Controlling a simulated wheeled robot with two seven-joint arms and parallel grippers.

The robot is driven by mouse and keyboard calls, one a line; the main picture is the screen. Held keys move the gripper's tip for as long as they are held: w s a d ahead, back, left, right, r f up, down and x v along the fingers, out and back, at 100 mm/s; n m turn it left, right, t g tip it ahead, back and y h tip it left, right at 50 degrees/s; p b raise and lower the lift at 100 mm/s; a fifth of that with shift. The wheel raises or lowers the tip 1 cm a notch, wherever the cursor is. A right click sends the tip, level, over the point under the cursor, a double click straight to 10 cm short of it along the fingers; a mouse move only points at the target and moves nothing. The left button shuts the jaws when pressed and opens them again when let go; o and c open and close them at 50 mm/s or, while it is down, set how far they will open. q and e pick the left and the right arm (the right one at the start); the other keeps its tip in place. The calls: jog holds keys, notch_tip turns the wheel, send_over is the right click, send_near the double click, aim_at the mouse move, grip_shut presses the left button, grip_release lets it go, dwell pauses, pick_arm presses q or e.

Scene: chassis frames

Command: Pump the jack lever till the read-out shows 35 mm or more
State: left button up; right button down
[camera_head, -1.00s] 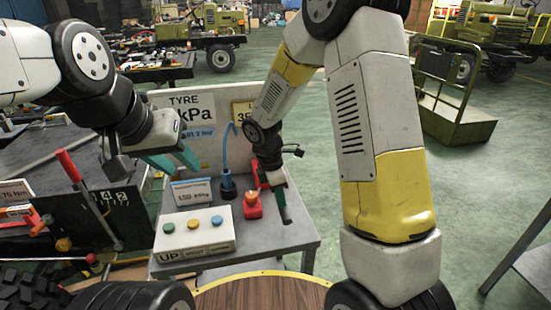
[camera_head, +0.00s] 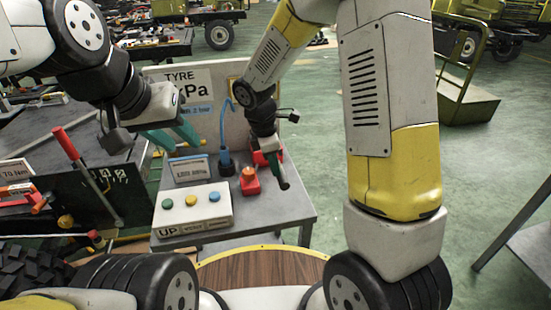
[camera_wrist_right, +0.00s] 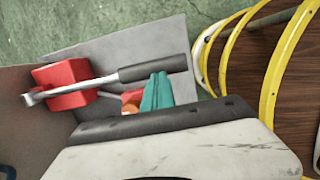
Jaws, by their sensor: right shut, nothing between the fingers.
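The jack is a red block (camera_wrist_right: 66,76) with a metal lever ending in a black grip (camera_wrist_right: 153,68) in the right wrist view. In the head view, the jack (camera_head: 262,157) is mostly hidden behind my right gripper, and the grip's end (camera_head: 285,184) shows below the fingers. My right gripper (camera_wrist_right: 157,90) is shut and empty, its teal fingers right beside the black grip; contact is unclear. My left gripper (camera_head: 172,138) is open and empty above the bench's left side. The likely read-out panel (camera_head: 232,83) is mostly covered by my right arm; its number cannot be read.
A white button box (camera_head: 192,209) marked UP stands at the bench's front left. A red base with an orange top (camera_head: 249,181) stands near the jack. A red-handled lever (camera_head: 66,144) stands left.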

notch_tip(320, 180, up, 8)
jog(key=s+a, duration=0.1)
jog(key=shift+s+a, duration=0.25)
jog(key=shift+s, duration=0.1)
jog(key=shift+r, duration=0.1)
dwell(1.7)
